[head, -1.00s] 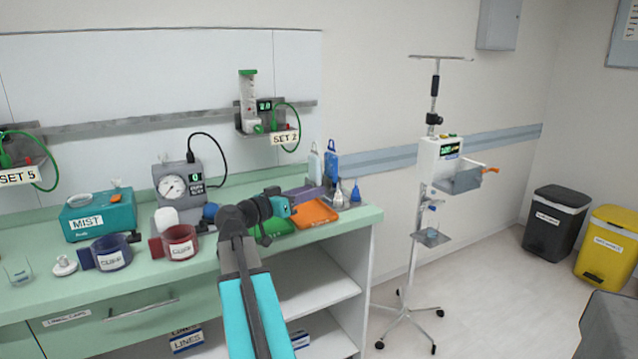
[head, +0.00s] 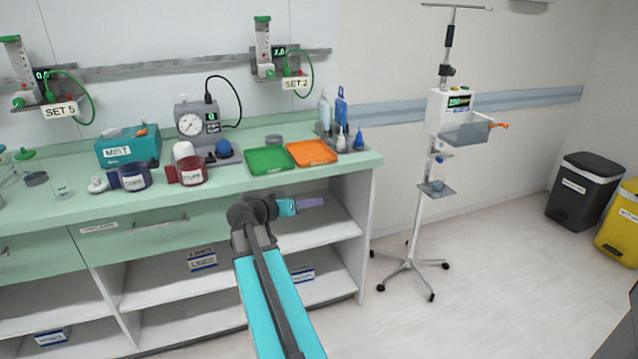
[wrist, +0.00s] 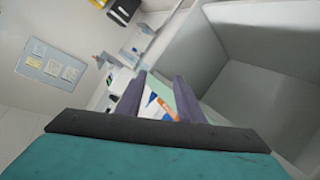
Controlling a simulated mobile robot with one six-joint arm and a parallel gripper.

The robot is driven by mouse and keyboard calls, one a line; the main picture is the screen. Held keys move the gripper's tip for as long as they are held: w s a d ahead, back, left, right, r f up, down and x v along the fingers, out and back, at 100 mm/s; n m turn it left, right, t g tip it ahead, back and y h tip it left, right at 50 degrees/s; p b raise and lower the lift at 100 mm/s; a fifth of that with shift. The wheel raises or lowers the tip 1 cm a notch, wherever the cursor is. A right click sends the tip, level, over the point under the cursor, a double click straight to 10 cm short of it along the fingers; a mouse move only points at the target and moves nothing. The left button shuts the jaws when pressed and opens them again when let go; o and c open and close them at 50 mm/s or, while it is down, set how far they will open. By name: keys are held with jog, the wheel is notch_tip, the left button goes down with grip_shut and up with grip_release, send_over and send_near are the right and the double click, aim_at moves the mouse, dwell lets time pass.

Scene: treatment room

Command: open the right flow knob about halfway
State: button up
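The right flowmeter (head: 263,45) hangs on the wall rail above the counter, with a clear upright tube and a green top. Its small green knob (head: 271,73) is at the tube's foot, beside a lit display (head: 281,54) that seems to read 2.0 and above a "SET 2" label (head: 295,84). My gripper (head: 312,203) is well below and in front of it, before the open shelves, touching nothing. In the wrist view its two fingers (wrist: 158,98) stand apart with nothing between them. The knob is not recognisable in the wrist view.
The left flowmeter (head: 18,58) is marked "SET 5". Under the rail the counter holds a gauge unit (head: 190,124), a green tray (head: 270,160), an orange tray (head: 312,152) and bottles (head: 341,112). A wheeled stand (head: 410,220) is to the right.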

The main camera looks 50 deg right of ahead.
jog(key=a+f+n+y, duration=0.3)
jog(key=a+f, duration=0.6)
jog(key=f, duration=0.3)
jog(key=a+f+n+t+y, duration=0.1)
jog(key=a+f+n+y, duration=0.1)
jog(key=a+f, duration=0.75)
jog(key=a+f+n+y, duration=0.3)
jog(key=a+f, duration=0.4)
jog(key=f, duration=0.6)
jog(key=s+a+f+n+g+y, duration=0.1)
jog(key=s+a+f+n+y, duration=0.1)
jog(key=s+a+f, duration=0.4)
jog(key=s+a+f+n+g+y, duration=0.1)
jog(key=s+a+f, duration=0.5)
jog(key=a, duration=0.6)
jog(key=s+a+f+n+g+y, duration=0.1)
jog(key=s+a+f+n+y, duration=0.2)
jog(key=s+a+f, duration=0.4)
jog(key=s+a, duration=0.2)
jog(key=shift+a+g, duration=0.3)
jog(key=shift+g, duration=0.1)
jog(key=shift+d, duration=0.15)
jog(key=shift+c, duration=0.4)
